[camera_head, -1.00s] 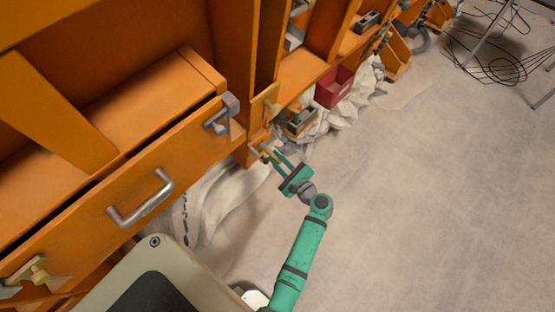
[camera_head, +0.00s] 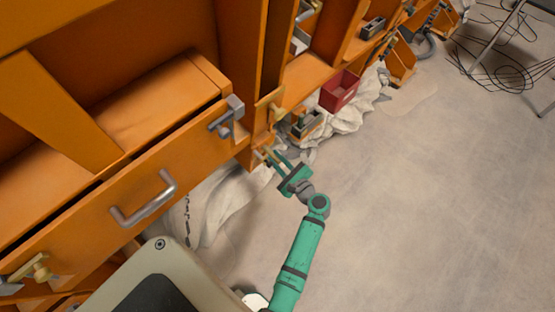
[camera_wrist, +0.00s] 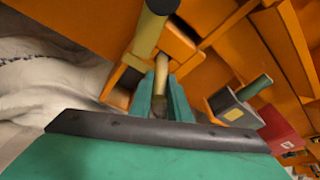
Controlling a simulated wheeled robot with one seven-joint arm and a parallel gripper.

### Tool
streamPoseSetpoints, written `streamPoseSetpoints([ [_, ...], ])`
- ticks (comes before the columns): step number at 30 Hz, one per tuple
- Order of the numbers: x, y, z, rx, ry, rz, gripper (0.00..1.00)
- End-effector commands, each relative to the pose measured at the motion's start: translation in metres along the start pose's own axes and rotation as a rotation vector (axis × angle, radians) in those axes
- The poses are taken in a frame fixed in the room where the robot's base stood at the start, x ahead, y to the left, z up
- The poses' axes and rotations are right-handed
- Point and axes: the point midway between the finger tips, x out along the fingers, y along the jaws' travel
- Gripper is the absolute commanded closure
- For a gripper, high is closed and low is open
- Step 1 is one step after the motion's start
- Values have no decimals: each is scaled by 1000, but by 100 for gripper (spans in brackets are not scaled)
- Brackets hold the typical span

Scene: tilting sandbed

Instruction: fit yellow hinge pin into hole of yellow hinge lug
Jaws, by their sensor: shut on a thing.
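My gripper (camera_head: 276,164) is low beside the orange cabinet, its green fingers shut on the yellow hinge pin (camera_head: 265,153). In the wrist view the pin (camera_wrist: 161,68) stands up from between the fingertips (camera_wrist: 161,98), its lower part hidden by them. A yellow piece on the cabinet post, which looks like the yellow hinge lug (camera_head: 269,100), is above the gripper in the head view. In the wrist view a yellow cylinder with a dark end (camera_wrist: 150,35), probably part of the lug, is close beyond the pin tip. I cannot make out the hole or whether they touch.
A drawer (camera_head: 95,215) with a grey handle (camera_head: 145,199) is at left. A grey latch (camera_head: 228,117) juts near the post. A grey-and-orange tool (camera_head: 307,124) and red bin (camera_head: 339,91) are behind the gripper.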

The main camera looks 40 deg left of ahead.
Motion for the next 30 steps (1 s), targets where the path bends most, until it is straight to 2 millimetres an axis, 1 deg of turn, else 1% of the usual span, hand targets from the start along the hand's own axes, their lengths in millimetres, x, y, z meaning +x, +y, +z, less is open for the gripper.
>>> streamPoseSetpoints([
  [12, 8, 0, 4, 0, -1, 0, 100],
  [30, 12, 0, 6, 0, -1, 0, 100],
])
